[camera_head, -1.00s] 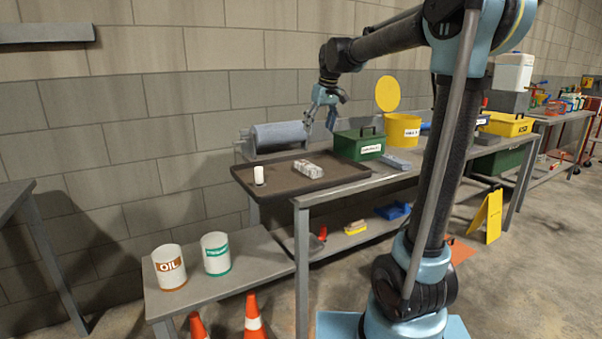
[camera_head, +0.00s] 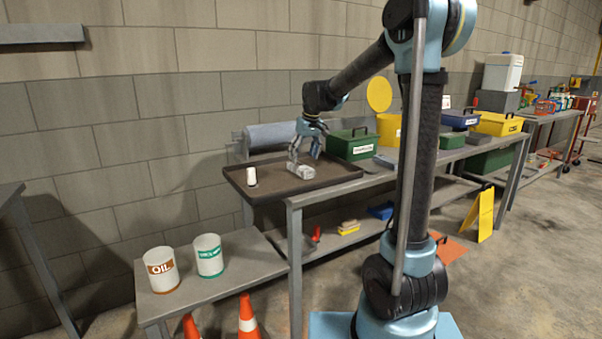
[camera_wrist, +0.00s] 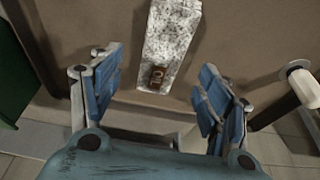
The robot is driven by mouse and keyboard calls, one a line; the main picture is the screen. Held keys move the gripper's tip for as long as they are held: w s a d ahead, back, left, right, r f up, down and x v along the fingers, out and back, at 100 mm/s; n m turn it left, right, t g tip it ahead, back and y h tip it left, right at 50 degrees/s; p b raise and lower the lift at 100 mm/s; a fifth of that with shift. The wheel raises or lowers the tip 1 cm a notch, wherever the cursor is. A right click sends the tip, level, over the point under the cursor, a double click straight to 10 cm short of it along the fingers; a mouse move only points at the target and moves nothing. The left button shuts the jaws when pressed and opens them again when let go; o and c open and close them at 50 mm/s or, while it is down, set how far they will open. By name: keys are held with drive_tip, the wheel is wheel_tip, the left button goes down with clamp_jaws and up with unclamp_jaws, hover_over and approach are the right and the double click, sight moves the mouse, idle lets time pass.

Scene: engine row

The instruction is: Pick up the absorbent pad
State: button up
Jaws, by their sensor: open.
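The absorbent pad (camera_head: 301,171) is a pale grey speckled block lying in the dark tray (camera_head: 262,197) on the workbench. In the wrist view the pad (camera_wrist: 172,38) lies lengthwise, with a small brown label near its near end. My gripper (camera_head: 305,158) is open just above the pad. In the wrist view its two blue fingers (camera_wrist: 158,82) stand apart, one on each side of the pad's near end. Whether they touch it cannot be told.
A white cylinder (camera_head: 251,177) stands in the tray, left of the pad. A grey roll (camera_head: 272,136) lies behind the tray. Two cans, OIL (camera_head: 161,270) and another (camera_head: 208,257), stand on the lower bench.

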sight(301, 166)
drive_tip(key=shift+x, duration=2.55)
drive_tip(key=c, duration=1.1)
